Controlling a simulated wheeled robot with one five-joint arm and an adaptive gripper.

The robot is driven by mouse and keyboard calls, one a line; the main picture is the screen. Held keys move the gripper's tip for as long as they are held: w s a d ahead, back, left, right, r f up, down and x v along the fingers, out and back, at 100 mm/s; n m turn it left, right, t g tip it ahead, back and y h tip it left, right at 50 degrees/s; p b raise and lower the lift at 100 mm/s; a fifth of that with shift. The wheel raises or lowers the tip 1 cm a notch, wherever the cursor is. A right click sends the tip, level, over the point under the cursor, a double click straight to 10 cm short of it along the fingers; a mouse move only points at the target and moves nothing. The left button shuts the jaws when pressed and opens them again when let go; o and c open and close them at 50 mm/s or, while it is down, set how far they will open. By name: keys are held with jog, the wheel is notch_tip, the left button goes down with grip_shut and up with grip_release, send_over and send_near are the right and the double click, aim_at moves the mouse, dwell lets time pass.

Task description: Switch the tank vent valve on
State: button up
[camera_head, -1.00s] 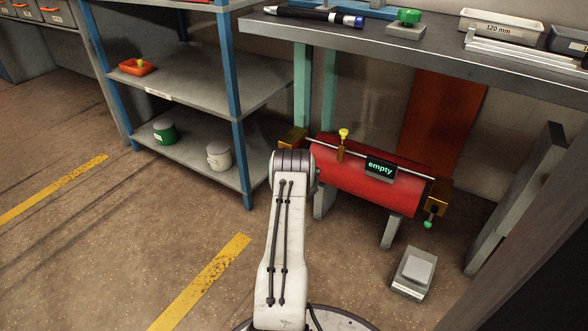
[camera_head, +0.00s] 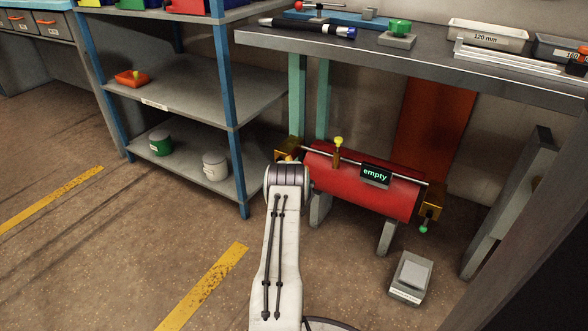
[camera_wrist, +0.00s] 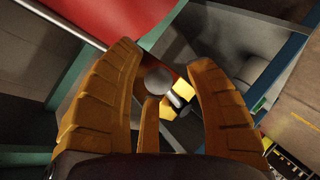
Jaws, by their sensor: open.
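The red tank (camera_head: 330,178) stands low under the workbench with a display (camera_head: 375,174) reading "empty". A yellow knob (camera_head: 338,141) on a brass stem stands on its top. A brass block (camera_head: 432,203) with a green-tipped handle (camera_head: 423,229) is at its right end. Another brass block (camera_head: 288,147) at its left end is partly hidden by my arm. I cannot read which one is the vent valve. My gripper (camera_wrist: 163,55) is open in the wrist view, with a grey round part (camera_wrist: 157,80) and yellow pieces (camera_wrist: 183,88) showing between its fingers.
The workbench (camera_head: 300,48) overhangs the tank. A blue-posted shelf (camera_head: 200,95) stands left of it, holding pots. A grey pedestal box (camera_head: 410,275) sits on the floor to the right. A thin rod (camera_wrist: 62,22) runs along the tank. Open floor lies at the left.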

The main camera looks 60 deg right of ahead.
jog(key=shift+s, duration=0.1)
jog(key=v, duration=1.2)
dwell(0.4)
dwell(0.6)
